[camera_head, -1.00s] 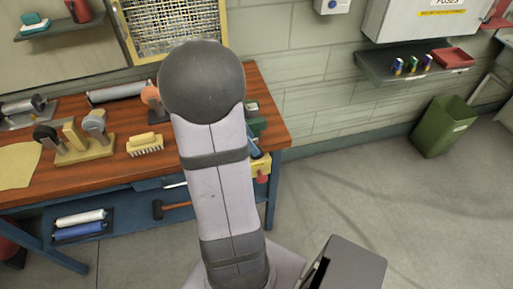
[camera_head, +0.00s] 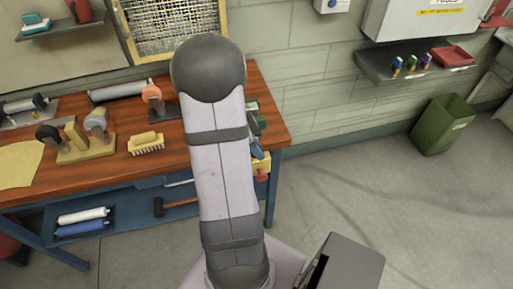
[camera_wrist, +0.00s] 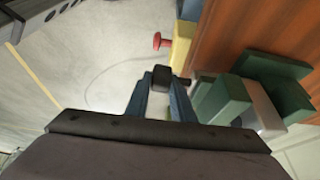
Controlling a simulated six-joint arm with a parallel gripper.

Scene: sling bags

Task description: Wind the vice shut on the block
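The green vice (camera_wrist: 224,99) is at the right of the wrist view, at the bench edge. A pale grey block (camera_wrist: 262,112) sits between its green jaws; I cannot tell whether both jaws touch it. The vice's dark crank knob (camera_wrist: 162,77) is left of the jaws. My gripper (camera_wrist: 162,88) has its blue fingers close on either side of this knob and appears shut on it; the exact contact is hard to see. In the head view, the vice (camera_head: 257,121) shows partly behind my arm, and my gripper is mostly hidden.
The wooden bench (camera_head: 193,168) holds a brush (camera_head: 146,143), a stamp rack (camera_head: 85,150) and rollers. A yellow box (camera_wrist: 184,46) with a red knob (camera_wrist: 162,41) is close to my fingers. A green bin (camera_head: 443,124) stands on open floor at right.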

